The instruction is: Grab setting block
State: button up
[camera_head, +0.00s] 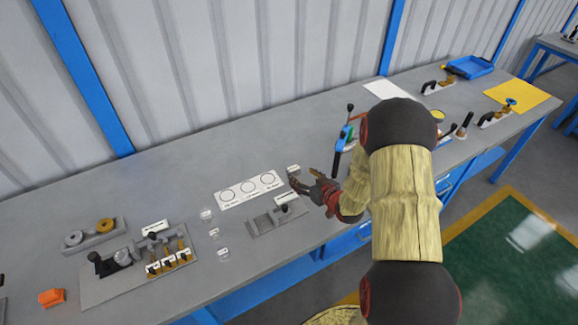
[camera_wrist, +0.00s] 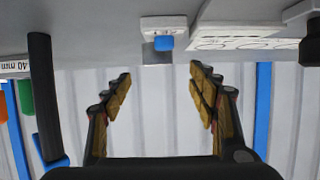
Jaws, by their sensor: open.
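A small pale grey block with a light label, which looks like the setting block (camera_head: 293,169), stands on the bench just beyond my gripper's fingertips. In the wrist view the block (camera_wrist: 163,24) is at the top centre, with a blue part and a grey face below its label. My gripper (camera_head: 303,179) is open and empty, low over the bench. In the wrist view my gripper (camera_wrist: 160,73) has its two fingers spread, with the block ahead of the gap between them and apart from both.
A white card with circles (camera_head: 249,189) lies left of the block. Bare bench lies behind the block.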

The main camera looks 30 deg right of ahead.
aim_at(295, 170)
jog(key=x, duration=0.2)
jog(key=b+x, duration=0.1)
jog(key=x, duration=0.3)
jog(key=shift+w+d+f+b, duration=0.15)
jog(key=shift+w+f+b, duration=0.15)
jog(key=shift+f, duration=0.15)
jog(key=shift+s, duration=0.1)
jog(key=shift+c, duration=0.5)
jog(key=shift+r, duration=0.1)
jog(key=c, duration=1.3)
